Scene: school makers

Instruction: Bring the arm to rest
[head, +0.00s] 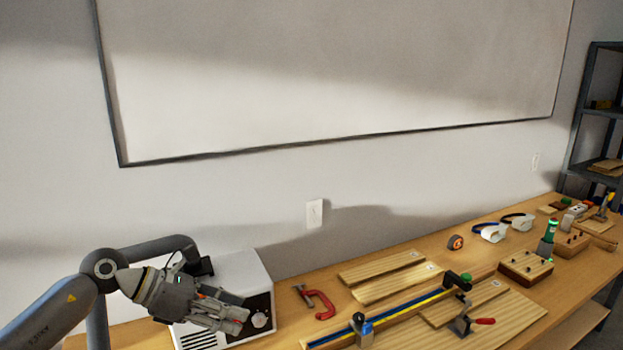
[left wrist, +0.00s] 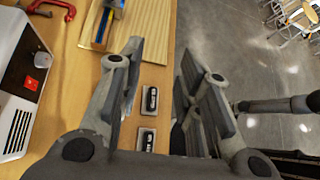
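My left arm comes in from the left in the head view, with its elbow bent. My left gripper (head: 236,318) hangs in front of a white box-shaped machine (head: 236,268) at the near left of the bench. In the left wrist view the two fingers of the gripper (left wrist: 163,58) stand apart with nothing between them. Below the gap lie the bench edge and the grey floor. My right gripper is not seen in either view.
The wooden workbench (head: 290,337) holds a red clamp (head: 318,302), wooden boards (head: 385,268) and a long blue-and-yellow rail (head: 395,310). A whiteboard (head: 330,75) hangs behind. Open floor (left wrist: 235,45) lies beyond the edge.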

